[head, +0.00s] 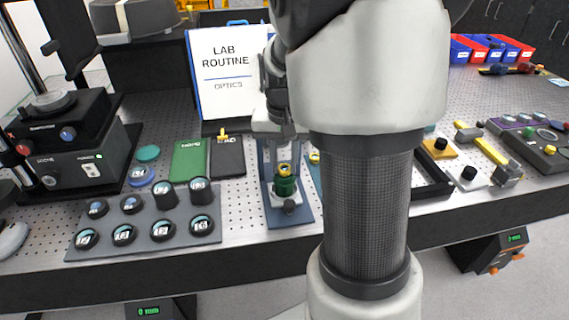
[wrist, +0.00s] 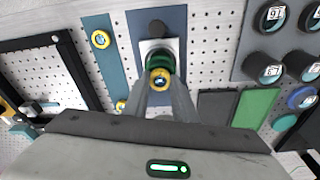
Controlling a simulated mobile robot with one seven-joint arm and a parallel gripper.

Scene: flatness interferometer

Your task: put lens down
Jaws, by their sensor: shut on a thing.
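The lens (head: 285,170), a small piece with a gold ring, shows at the green holder (head: 285,186) on a white stage, on a blue-grey plate (head: 304,213). In the wrist view, the lens (wrist: 160,78) shows its gold rim and dark centre between my fingertips, in front of the green holder (wrist: 158,60). My gripper (head: 284,165) points down over the stage and is shut on the lens; its fingers also show in the wrist view (wrist: 161,88). Whether the lens rests in the holder or sits just above it, I cannot tell.
A grey rack (head: 150,243) with several dark lens cylinders stands left. A green book (head: 190,160) and dark book (head: 228,156) lie behind it. My arm hides much of the bench.

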